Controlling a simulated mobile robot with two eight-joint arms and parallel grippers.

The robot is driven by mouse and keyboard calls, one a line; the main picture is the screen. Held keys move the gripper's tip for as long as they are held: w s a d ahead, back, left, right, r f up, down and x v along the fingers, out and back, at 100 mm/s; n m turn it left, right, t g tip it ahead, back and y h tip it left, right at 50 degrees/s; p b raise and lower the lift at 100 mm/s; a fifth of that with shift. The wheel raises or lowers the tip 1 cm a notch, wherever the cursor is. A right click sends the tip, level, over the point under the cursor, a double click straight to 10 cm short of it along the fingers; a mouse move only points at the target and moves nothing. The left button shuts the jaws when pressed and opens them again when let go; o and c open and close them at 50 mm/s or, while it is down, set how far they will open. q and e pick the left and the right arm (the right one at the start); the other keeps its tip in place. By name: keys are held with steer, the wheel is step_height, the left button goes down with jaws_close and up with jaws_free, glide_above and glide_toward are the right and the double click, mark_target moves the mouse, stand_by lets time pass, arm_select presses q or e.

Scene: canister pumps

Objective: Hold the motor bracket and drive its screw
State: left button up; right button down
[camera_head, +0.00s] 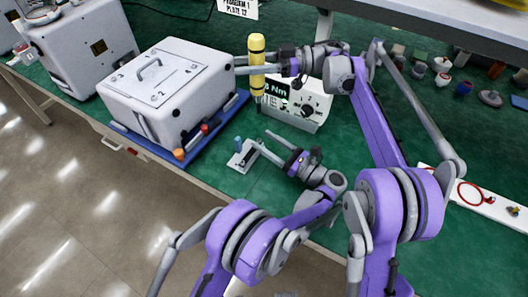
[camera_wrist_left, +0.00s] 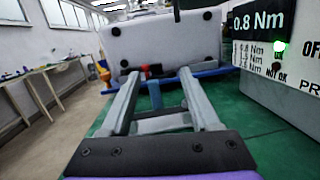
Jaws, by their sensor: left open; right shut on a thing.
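The screw cannot be made out.
A torque controller (camera_head: 298,104) stands behind the plate; it also shows in the left wrist view (camera_wrist_left: 270,85), reading 0.8 Nm with a green light. A white canister unit (camera_head: 165,85) sits on a blue tray (camera_head: 145,150) to the left. Several small parts lie at the back right.

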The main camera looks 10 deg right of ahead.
arm_select(q)
steer(key=f, duration=0.1)
steer(key=f+n+g, duration=0.1)
steer(key=a+f+g, duration=0.1)
steer(key=shift+s+n, duration=0.25)
steer(key=shift+n, duration=0.05)
steer(key=shift+a+f, duration=0.15)
steer(key=shift+f, duration=0.15)
steer(key=shift+w+a+f, duration=0.1)
steer(key=shift+w+a, duration=0.05)
steer(key=shift+a, duration=0.1)
glide_above(246, 149)
steer(key=a, duration=0.4)
steer(key=shift+w+a, duration=0.15)
steer(key=shift+w, duration=0.15)
jaws_close()
